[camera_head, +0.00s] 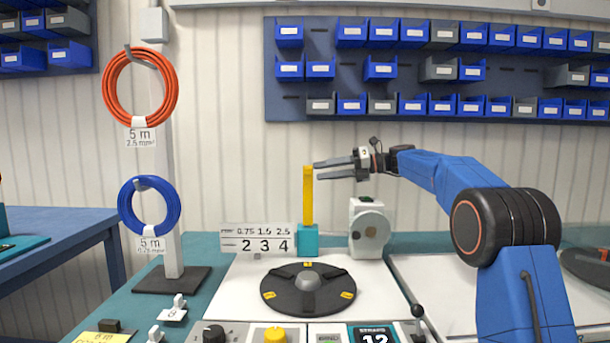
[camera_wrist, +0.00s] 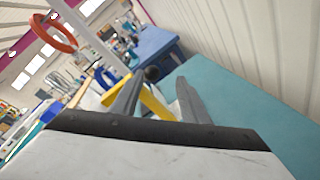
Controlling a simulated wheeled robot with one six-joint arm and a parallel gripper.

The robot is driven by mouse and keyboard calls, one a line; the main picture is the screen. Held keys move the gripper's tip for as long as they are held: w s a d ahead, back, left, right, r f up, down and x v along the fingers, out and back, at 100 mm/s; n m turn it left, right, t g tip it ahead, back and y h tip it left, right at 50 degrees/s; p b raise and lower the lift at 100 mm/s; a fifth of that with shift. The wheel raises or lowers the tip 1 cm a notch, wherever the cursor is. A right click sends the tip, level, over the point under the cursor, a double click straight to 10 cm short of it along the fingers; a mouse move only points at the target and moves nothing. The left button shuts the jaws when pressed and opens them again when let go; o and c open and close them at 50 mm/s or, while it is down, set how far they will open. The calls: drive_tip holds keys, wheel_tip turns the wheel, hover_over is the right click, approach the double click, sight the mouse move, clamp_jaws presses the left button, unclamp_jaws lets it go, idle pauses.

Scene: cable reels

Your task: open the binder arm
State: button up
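The binder arm (camera_head: 308,196) is a yellow bar standing upright on a teal block (camera_head: 308,240) behind the turntable. My gripper (camera_head: 317,171) comes in from the right near its upper part, with two grey fingers spread apart. The fingertips end beside the bar's right edge; whether they touch it I cannot tell. In the wrist view my gripper (camera_wrist: 160,80) is open, and a yellow bar (camera_wrist: 153,103) shows between and beyond the fingers, partly hidden by the left one.
A black turntable (camera_head: 308,287) lies on the white bench top in front. A grey-white dispenser (camera_head: 369,232) stands right of the binder. A post at left carries an orange cable ring (camera_head: 110,90) and a blue ring (camera_head: 126,215). Blue bins hang on the wall.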

drive_tip(key=v, duration=0.8)
drive_tip(key=shift+r, duration=0.1)
